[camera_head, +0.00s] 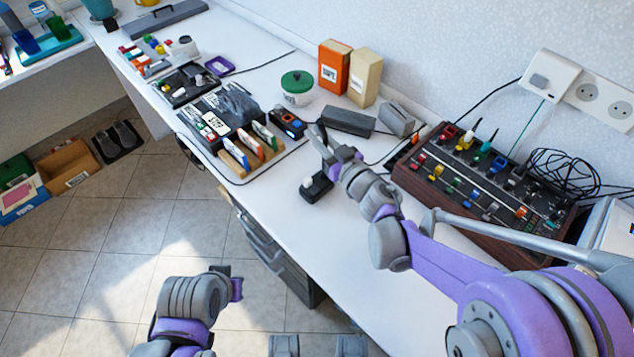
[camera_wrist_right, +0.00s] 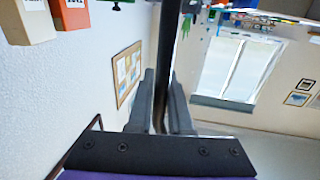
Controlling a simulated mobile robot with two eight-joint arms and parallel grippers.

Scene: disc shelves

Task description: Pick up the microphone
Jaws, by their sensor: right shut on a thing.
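My right gripper (camera_head: 328,146) is above the white desk, and its fingers (camera_wrist_right: 163,112) are shut on a thin dark upright stem (camera_wrist_right: 167,45), which I take to be the microphone. In the head view the fingers and wrist cover most of it. A small black base (camera_head: 316,187) with a pale button lies on the desk just below the gripper; I cannot tell whether it joins the stem. My left arm (camera_head: 190,300) is low at the bottom left, over the floor, away from the desk; its fingers do not show clearly.
A brown mixer box (camera_head: 480,185) with coloured knobs and a black cable coil (camera_head: 560,180) stand to the right. Grey blocks (camera_head: 347,121), an orange box (camera_head: 333,66), a cream box (camera_head: 364,78) and a green-lidded jar (camera_head: 297,88) stand behind.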

